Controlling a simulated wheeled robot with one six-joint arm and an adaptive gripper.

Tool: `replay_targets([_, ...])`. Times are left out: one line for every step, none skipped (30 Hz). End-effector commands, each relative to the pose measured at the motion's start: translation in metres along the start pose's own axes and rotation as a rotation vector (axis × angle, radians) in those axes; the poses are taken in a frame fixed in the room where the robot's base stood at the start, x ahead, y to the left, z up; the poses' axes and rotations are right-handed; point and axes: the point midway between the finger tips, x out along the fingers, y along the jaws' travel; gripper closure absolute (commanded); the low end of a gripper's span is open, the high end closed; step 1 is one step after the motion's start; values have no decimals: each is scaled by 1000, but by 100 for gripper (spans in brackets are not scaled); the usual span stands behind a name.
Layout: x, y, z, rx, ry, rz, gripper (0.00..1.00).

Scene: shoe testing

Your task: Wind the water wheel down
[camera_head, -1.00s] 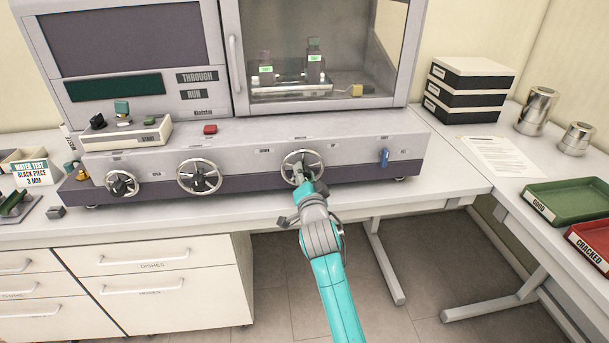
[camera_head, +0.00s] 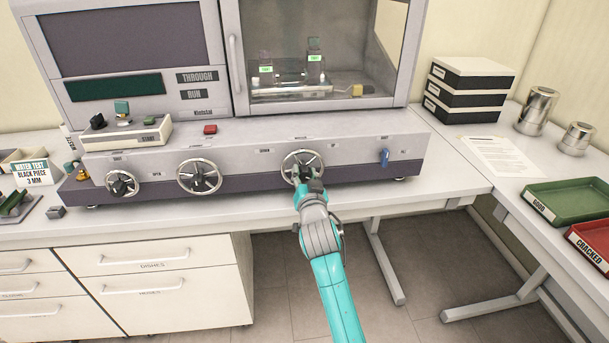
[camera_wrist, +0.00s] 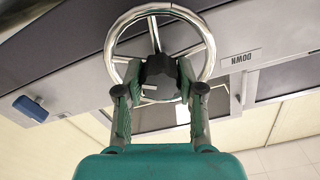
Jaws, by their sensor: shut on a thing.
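The water wheel is the rightmost of three spoked metal handwheels on the machine's front panel. Its rim (camera_head: 290,157) stands upright in the head view and shows large in the wrist view (camera_wrist: 115,50). My gripper (camera_head: 308,182) reaches it from the front. In the wrist view my gripper (camera_wrist: 160,88) has a finger on either side of the wheel's black hub knob (camera_wrist: 158,72) and is shut on it. The knob carries a white mark. A label reading DOWN (camera_wrist: 239,58) is on the panel beside the wheel. The fingers partly hide the lower rim.
Two other handwheels (camera_head: 199,177) (camera_head: 122,184) sit to the left on the panel. A blue lever (camera_head: 385,157) is to the right. Behind the cabinet window is a small test rig (camera_head: 290,88). Green (camera_head: 570,203) and red (camera_head: 592,243) trays lie on the right table.

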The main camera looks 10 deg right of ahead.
Motion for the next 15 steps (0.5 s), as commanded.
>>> replay_targets([0,0,0,-43,-1,1,97])
replay_targets([0,0,0,-71,-1,1,97])
replay_targets([0,0,0,-110,-1,1,97])
replay_targets([0,0,0,-138,-1,1,97])
replay_targets([0,0,0,-166,-1,1,97])
replay_targets([0,0,0,-205,-1,1,97])
replay_targets([0,0,0,-233,-1,1,97])
replay_targets([0,0,0,-261,-1,1,97])
replay_targets([0,0,1,-300,-1,1,97])
replay_targets([0,0,1,-328,-1,1,97])
replay_targets([0,0,1,-356,-1,1,97])
replay_targets([0,0,1,-395,-1,1,97])
replay_targets([0,0,1,-423,-1,0,97])
replay_targets([0,0,1,-451,-1,0,97])
replay_targets([0,0,1,-490,-1,0,97])
